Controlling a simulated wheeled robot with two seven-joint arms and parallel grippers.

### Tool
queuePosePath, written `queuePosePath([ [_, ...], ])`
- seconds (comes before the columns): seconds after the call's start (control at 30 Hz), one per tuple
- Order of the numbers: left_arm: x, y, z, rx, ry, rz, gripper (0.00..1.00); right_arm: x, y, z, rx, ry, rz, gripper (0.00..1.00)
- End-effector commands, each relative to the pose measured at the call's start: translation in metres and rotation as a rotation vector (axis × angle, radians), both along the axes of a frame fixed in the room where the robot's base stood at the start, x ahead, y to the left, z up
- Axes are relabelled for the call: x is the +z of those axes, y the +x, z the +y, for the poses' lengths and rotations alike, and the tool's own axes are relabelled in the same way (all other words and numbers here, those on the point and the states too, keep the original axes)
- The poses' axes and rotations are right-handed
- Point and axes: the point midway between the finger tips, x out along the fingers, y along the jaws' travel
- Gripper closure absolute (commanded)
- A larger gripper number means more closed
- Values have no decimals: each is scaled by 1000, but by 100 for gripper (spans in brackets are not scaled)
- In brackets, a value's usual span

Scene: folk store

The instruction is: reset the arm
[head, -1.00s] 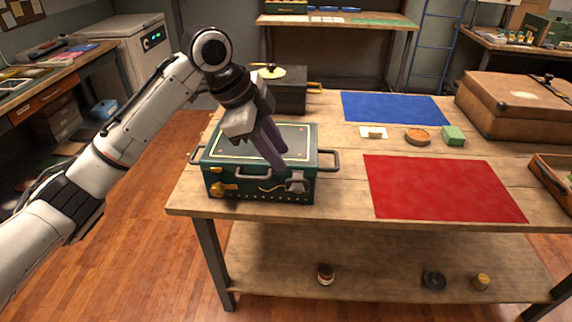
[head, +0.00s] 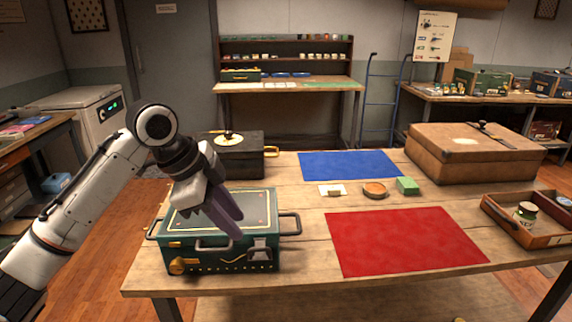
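My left arm comes in from the left in the head view. Its gripper (head: 229,222) points down and to the right, in front of the lid of a green metal case (head: 222,259) on the wooden table. The two purple fingers lie close together in the view, and the gap between them is hard to judge. I see nothing held between them. I cannot tell whether they touch the case. My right arm and gripper are not in view.
The table (head: 300,243) also bears a red mat (head: 403,241), a blue mat (head: 350,164), a black box (head: 236,160), a brown case (head: 470,153), a green block (head: 407,186), a round orange-topped tin (head: 375,190) and a wooden tray (head: 518,232) with a jar (head: 525,213). Bare wood surrounds the mats.

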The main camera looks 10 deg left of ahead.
Motion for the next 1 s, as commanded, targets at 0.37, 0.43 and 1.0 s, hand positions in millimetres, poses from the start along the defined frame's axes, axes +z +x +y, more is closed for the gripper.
queuePosePath([
  [0.37,-138,-70,-44,206,-68,90,73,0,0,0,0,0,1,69],
  [0.43,-162,-92,-49,280,-91,107,73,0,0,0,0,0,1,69],
  [1.0,-252,-267,4,1002,-138,207,73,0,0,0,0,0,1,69],
])
